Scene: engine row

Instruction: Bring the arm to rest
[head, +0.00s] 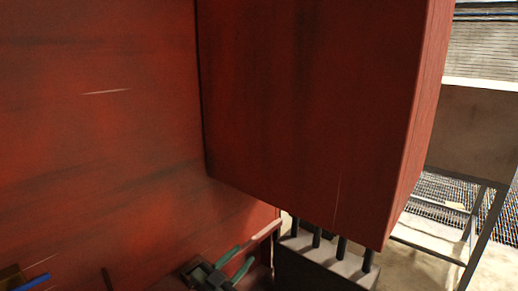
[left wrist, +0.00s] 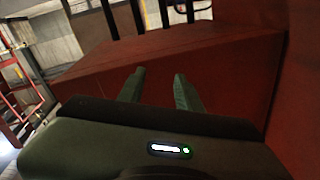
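My left gripper (head: 246,253) is at the bottom of the head view, low in front of a red painted surface. Its two green fingers stand apart with nothing between them. In the left wrist view the same open fingers (left wrist: 158,72) point toward a red box-like body (left wrist: 200,52). I cannot tell the exact gap between fingertips and red body, and no object is held. My right gripper is in neither view.
A big red block (head: 310,110) juts out in front of a red wall (head: 95,130). Below it, several black rods rise from a grey block (head: 325,265). A metal frame (head: 480,220) stands at right on pale floor. A red frame (left wrist: 15,95) shows at left in the wrist view.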

